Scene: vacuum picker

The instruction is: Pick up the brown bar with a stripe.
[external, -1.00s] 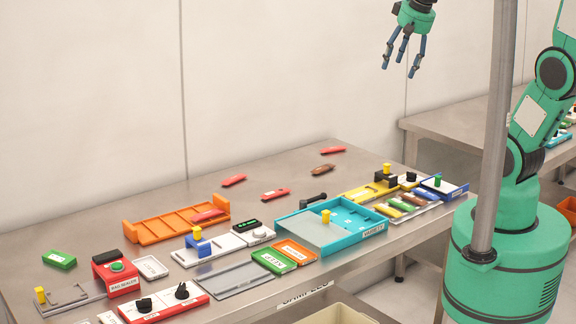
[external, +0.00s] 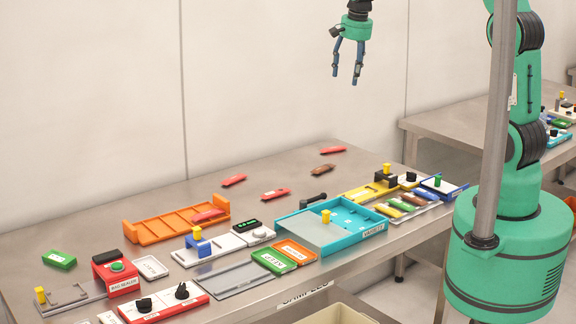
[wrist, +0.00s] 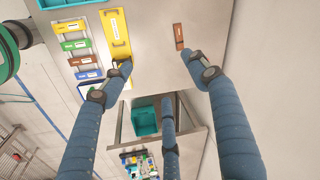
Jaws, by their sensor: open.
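A brown bar (external: 323,169) lies alone on the steel table, toward the back right, near two red bars.
Red bars (external: 333,150) (external: 234,180) (external: 275,194) lie nearby. A rack (external: 408,206) holds several coloured bars, one brown. A yellow tray (external: 358,194), a teal tray (external: 350,243) and an orange rack (external: 150,232) stand on the table. A vertical pole (external: 493,140) stands in front of my arm.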

